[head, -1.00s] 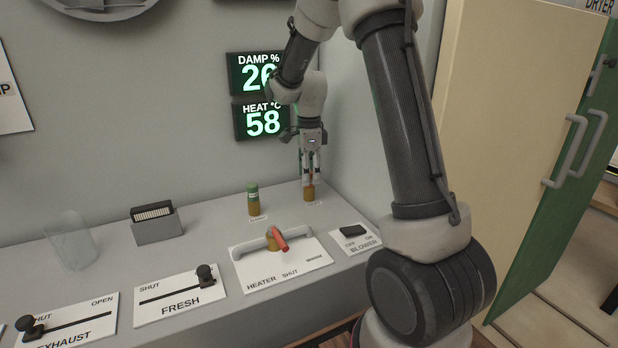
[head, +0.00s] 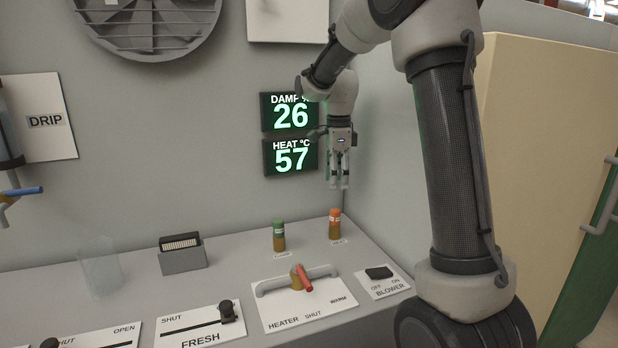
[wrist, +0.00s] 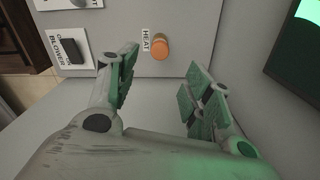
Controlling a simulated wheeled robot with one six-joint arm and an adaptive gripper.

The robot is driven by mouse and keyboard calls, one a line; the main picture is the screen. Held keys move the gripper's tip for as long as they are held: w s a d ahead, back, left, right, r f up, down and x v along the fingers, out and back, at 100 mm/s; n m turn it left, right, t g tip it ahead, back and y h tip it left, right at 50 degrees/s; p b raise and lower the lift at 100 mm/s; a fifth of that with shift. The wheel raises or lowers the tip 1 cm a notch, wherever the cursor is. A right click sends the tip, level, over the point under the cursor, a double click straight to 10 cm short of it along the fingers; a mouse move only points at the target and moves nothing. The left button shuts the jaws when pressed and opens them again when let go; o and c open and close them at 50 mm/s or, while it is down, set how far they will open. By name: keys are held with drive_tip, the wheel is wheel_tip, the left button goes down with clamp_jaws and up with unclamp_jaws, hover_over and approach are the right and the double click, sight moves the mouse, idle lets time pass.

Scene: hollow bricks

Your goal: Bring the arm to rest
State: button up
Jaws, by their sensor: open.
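My gripper (head: 339,184) hangs pointing down above the back right of the grey counter, open and empty. An orange-capped vial (head: 335,224) stands upright on the counter just below it, apart from the fingers. In the wrist view the open green-padded fingers (wrist: 160,95) show with nothing between them. There the orange cap (wrist: 160,46) stands beside a label reading HEAT.
A green-capped vial (head: 279,235) stands to the left. The heater panel (head: 305,302) with its red lever, the blower switch (head: 379,272), the fresh slider (head: 200,325), a clear cup (head: 100,266) and a card box (head: 182,255) are on the counter. Displays (head: 290,156) read 26 and 57.

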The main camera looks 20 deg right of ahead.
drive_tip(key=s+r+n+t, duration=0.2)
drive_tip(key=s+n, duration=0.8)
drive_tip(key=s, duration=0.4)
drive_tip(key=s+r+n+t, duration=0.2)
drive_tip(key=s+n, duration=0.9)
drive_tip(key=s, duration=0.4)
drive_tip(key=shift+s+a+r, duration=0.2)
drive_tip(key=shift+s+r, duration=0.05)
